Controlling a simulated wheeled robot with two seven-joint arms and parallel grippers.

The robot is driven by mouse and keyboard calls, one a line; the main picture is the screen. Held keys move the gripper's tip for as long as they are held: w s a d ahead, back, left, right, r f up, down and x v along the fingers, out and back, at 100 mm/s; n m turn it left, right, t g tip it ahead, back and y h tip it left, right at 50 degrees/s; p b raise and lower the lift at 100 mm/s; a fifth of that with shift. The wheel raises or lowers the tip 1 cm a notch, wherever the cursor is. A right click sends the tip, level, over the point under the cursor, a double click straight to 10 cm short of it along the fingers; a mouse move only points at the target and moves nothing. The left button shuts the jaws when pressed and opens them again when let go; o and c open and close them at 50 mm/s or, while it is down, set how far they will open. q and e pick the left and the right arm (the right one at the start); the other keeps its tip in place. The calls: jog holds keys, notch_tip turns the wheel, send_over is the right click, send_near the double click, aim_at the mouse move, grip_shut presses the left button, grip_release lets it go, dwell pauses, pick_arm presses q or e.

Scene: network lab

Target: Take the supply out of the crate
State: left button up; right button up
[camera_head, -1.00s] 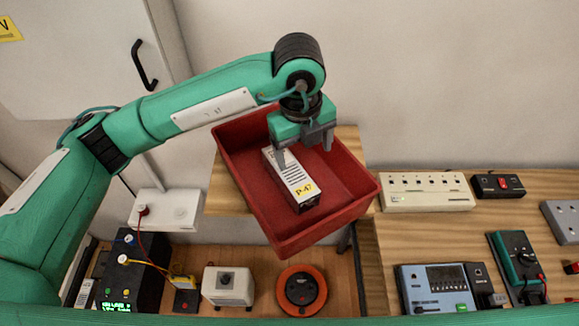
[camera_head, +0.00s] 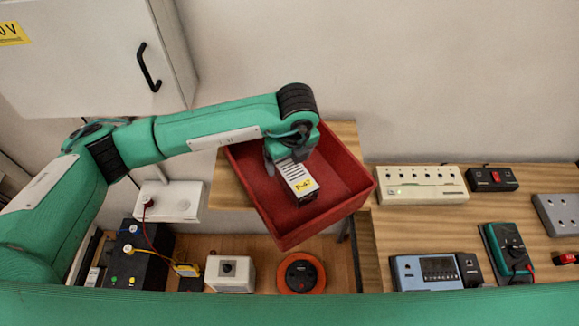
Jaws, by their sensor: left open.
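The supply (camera_head: 298,182) is a white, slotted box with a yellow "P-47" label on its near end. It lies in the red crate (camera_head: 352,203), which stands on a wooden surface in the middle of the view. My left gripper (camera_head: 277,165) is low in the crate over the far part of the supply. One finger shows at the supply's left side; the other is hidden, and I cannot tell whether the fingers touch it. The gripper is open. My right gripper is out of view.
A beige switch box (camera_head: 420,187) and a small black box with a red switch (camera_head: 491,179) stand on the bench to the right. A blue-grey meter (camera_head: 425,272) and a green meter (camera_head: 505,250) lie nearer. An orange reel (camera_head: 301,273) sits below the crate.

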aim_at(290, 164)
pick_arm(q)
jog(key=shift+w+f+p, duration=0.2)
jog(key=shift+f+p, duration=0.35)
jog(key=shift+f, duration=1.05)
jog(key=shift+w+r, duration=0.1)
grip_shut()
